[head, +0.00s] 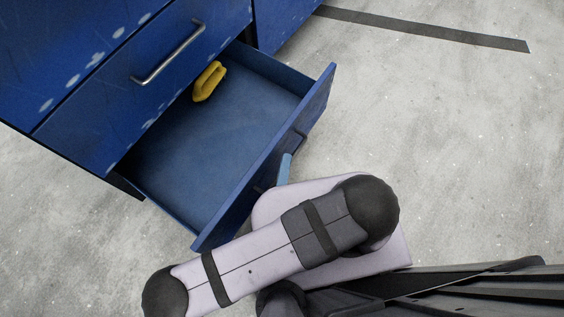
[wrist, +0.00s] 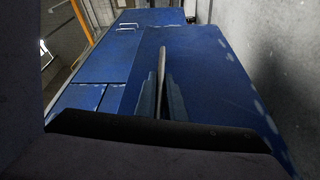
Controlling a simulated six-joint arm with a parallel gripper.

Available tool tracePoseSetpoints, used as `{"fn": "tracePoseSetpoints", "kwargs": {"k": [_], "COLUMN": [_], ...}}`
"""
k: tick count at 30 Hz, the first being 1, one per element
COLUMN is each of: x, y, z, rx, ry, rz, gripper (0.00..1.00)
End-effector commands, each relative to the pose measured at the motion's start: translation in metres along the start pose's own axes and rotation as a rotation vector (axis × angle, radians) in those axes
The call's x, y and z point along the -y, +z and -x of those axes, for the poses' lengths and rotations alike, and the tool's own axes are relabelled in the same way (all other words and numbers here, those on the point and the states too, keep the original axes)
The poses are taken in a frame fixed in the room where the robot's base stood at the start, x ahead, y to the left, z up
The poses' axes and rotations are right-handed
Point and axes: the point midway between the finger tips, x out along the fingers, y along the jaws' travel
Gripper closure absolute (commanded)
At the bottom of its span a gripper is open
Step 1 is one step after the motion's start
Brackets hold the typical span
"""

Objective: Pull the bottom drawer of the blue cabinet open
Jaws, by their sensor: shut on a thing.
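The blue cabinet (head: 100,75) stands at the upper left in the head view. Its bottom drawer (head: 322,97) is pulled well out, with its inside showing. My gripper is at the outside of the drawer front, where one light-blue finger (head: 284,169) shows beside the drawer's handle (head: 299,138). My arm hides the rest of the gripper. In the wrist view my gripper (wrist: 161,95) is shut on the handle (wrist: 161,65), seen end-on as a thin bar between the two fingers. The blue drawer front (wrist: 205,75) shows behind them.
A yellow object (head: 208,82) lies in the drawer near its back. A closed drawer with a metal handle (head: 170,53) is above. A dark strip (head: 430,30) lies on the grey floor (head: 450,140), which is clear to the right of the drawer.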

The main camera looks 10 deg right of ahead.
Motion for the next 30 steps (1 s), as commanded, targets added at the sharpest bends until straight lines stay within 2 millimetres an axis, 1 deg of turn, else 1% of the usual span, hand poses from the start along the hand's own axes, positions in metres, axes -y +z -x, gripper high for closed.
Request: {"fn": "tracePoseSetpoints", "kwargs": {"k": [1,2,3,4,14,20,26,29,30], "x": [0.002,0.001,0.001,0.001,0.000,-0.008,-0.025,-0.038,-0.044], "y": [-0.002,-0.002,-0.002,-0.002,-0.001,-0.002,-0.005,-0.008,-0.009], "z": [0.001,0.001,0.001,0.001,0.000,-0.001,-0.002,-0.003,-0.003], "rx": [-0.005,-0.005,-0.005,-0.004,-0.002,-0.002,-0.002,-0.004,-0.005], "ry": [-0.005,-0.005,-0.004,-0.004,-0.001,-0.001,-0.001,0.002,0.004], "rz": [-0.003,-0.003,-0.003,-0.003,0.000,0.000,0.000,-0.001,-0.001], "gripper": [1.00,0.86,0.76,0.72,0.72,0.72,0.72,0.72,0.68]}}
